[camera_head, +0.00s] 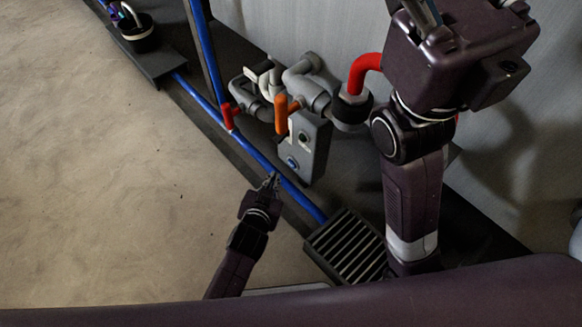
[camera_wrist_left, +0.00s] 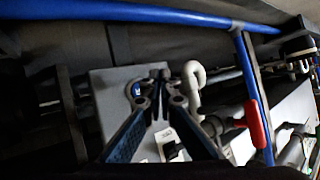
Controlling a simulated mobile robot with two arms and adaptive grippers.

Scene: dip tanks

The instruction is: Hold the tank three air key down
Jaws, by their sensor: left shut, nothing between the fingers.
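A grey control box (camera_head: 306,150) stands beside the pipework, with a blue round key (camera_head: 292,162) low on its face and a darker round key (camera_head: 304,138) above it. I cannot read which one is the tank three air key. My left gripper (camera_head: 273,179) is shut and empty, its tips just left of and below the blue key, apart from it in the picture. In the left wrist view the shut fingertips (camera_wrist_left: 159,73) lie in front of the grey box (camera_wrist_left: 108,88), beside a blue-ringed key (camera_wrist_left: 136,90). My right gripper (camera_head: 424,12) is cut off at the top edge.
An orange handle (camera_head: 281,114) and a red handle (camera_head: 229,116) stick out near the box. A blue rail (camera_head: 262,160) runs past it. A slatted grate (camera_head: 346,246) lies lower right. A black bucket (camera_head: 139,36) stands upper left. The floor at left is clear.

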